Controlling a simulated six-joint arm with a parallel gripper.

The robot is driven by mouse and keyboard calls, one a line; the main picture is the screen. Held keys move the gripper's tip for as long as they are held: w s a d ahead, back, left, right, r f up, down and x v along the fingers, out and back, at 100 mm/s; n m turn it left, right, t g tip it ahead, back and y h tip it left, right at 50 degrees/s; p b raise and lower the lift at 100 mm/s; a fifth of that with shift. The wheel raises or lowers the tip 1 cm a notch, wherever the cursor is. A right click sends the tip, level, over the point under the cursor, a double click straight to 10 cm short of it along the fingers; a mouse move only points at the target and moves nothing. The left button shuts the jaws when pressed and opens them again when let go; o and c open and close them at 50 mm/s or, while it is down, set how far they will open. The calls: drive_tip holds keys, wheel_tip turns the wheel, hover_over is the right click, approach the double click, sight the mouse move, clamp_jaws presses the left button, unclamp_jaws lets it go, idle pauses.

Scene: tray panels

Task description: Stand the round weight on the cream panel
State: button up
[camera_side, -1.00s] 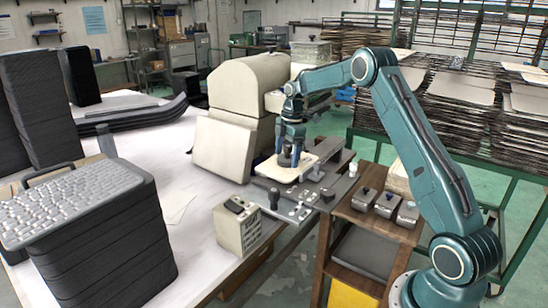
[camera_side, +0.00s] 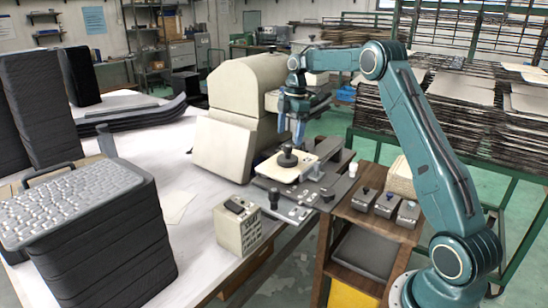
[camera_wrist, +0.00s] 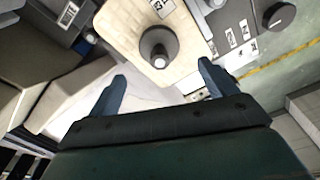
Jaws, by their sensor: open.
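The round weight (camera_side: 287,157) is dark, with a wide base and a narrow knob on top. It stands upright on the cream panel (camera_side: 275,174), which lies flat on the grey machine bed. In the wrist view the weight (camera_wrist: 159,48) shows from above, standing on the cream panel (camera_wrist: 118,22). My gripper (camera_side: 291,140) is above the weight and apart from it, its fingers pointing down. In the wrist view the two blue fingers (camera_wrist: 163,80) are spread with nothing between them.
A cream machine housing (camera_side: 245,95) stands close behind the panel. A small beige control box (camera_side: 237,230) stands in front on the white table. Several small grey blocks (camera_side: 386,203) sit on the wooden cart at right. A stack of black trays (camera_side: 90,240) fills the left front.

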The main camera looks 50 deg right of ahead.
idle(0.3)
drive_tip(key=s+a+r+m+t, duration=0.1)
drive_tip(key=s+a+r+m, duration=0.2)
drive_tip(key=s+a+r, duration=0.5)
drive_tip(key=s+a+r+m+t, duration=0.1)
drive_tip(key=s+a+r+m, duration=0.3)
drive_tip(key=a, duration=0.6)
drive_tip(key=s+a+f+m+t, duration=0.1)
drive_tip(key=s+a+f+m, duration=0.1)
drive_tip(key=s, duration=0.8)
drive_tip(key=s+a+f+m+t+h, duration=0.1)
drive_tip(key=s+a, duration=0.4)
drive_tip(key=s, duration=0.6)
drive_tip(key=m+t, duration=0.1)
drive_tip(key=m, duration=0.1)
drive_tip(key=shift+a+f+m, duration=0.3)
drive_tip(key=shift+f+m, duration=0.1)
